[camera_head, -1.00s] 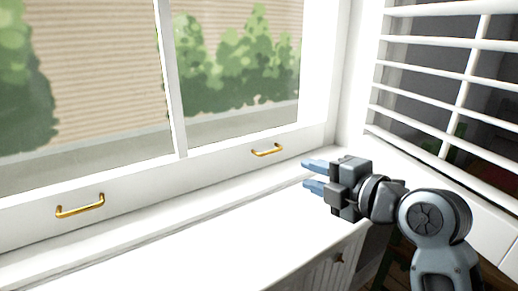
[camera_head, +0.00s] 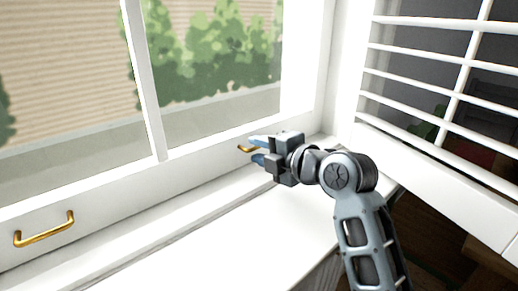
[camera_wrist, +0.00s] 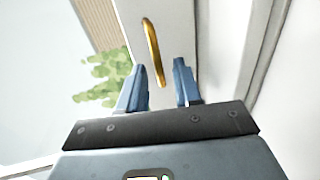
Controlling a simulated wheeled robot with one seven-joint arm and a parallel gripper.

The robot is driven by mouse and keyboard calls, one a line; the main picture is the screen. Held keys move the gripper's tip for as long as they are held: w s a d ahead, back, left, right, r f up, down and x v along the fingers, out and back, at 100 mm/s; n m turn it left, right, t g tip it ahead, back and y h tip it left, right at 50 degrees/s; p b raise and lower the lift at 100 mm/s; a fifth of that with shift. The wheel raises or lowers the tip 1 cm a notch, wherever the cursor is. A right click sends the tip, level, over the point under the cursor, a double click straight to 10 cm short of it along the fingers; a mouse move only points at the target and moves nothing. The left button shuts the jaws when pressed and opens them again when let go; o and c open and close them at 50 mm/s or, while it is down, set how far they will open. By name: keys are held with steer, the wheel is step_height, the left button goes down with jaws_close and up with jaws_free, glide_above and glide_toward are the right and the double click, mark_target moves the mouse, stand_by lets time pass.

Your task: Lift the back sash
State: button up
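The white window sash (camera_head: 95,195) has a left brass handle (camera_head: 44,230) and a right brass handle (camera_head: 244,149) on its bottom rail. My gripper (camera_head: 256,150) is at the right handle and partly hides it in the head view. In the wrist view, the blue fingers of my gripper (camera_wrist: 160,86) are apart. The brass handle (camera_wrist: 153,52) runs lengthwise there, its lower end showing between the fingertips. I cannot tell whether either finger touches it. The sash's bottom edge appears down at the sill.
A white sill and counter (camera_head: 190,240) lie below the window. Dark wooden floor (camera_head: 440,235) shows at the lower right.

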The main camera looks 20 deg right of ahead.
steer(key=shift+w+a, duration=0.1)
steer(key=shift+w, duration=0.25)
steer(key=shift+c, duration=0.5)
jaws_close()
steer(key=shift+f, duration=0.1)
stand_by(0.6)
